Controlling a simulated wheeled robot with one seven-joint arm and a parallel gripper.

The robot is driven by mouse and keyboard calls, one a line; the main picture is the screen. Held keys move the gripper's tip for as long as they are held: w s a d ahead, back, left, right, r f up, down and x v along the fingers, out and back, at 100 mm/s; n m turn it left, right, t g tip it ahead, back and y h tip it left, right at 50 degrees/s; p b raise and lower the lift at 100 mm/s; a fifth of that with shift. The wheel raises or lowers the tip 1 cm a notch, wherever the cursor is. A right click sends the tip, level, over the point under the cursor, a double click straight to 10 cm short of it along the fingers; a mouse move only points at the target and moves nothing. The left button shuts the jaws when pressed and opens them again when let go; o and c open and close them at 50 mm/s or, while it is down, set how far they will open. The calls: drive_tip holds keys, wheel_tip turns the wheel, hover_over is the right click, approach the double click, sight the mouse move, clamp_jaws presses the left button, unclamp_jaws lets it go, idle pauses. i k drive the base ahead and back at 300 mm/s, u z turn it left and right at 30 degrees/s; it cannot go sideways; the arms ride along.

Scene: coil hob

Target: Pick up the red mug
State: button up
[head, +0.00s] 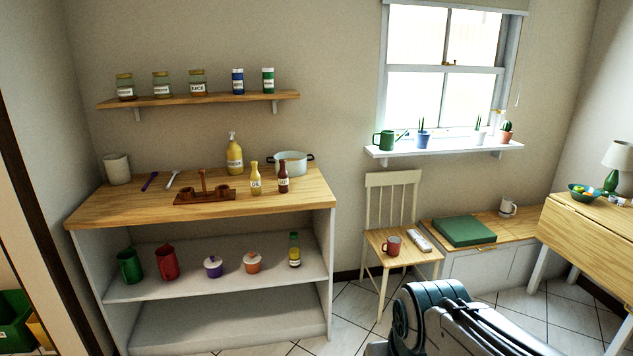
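A red mug (392,245) stands upright on the seat of a cream wooden chair (404,240), right of the picture's middle. A white remote-like object (419,240) lies just right of it on the same seat. A taller red jug-like vessel with a handle (167,262) stands on the middle shelf of the wooden-topped unit, beside a similar green one (130,266). Part of my own arm shows at the bottom, in front of and below the chair. My gripper's fingers are not visible.
The shelf unit (140,211) fills the left, with bottles, a pot (291,162) and a wooden caddy (205,196) on top. A low bench (470,262) with a green cushion (464,232) stands right of the chair. A wooden table (590,235) is at far right. Tiled floor is clear between unit and chair.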

sight(391, 247)
drive_tip(key=z, duration=0.2)
drive_tip(key=i, duration=1.55)
drive_tip(key=z, duration=0.5)
drive_tip(key=i, duration=1.8)
drive_tip(key=z, duration=0.2)
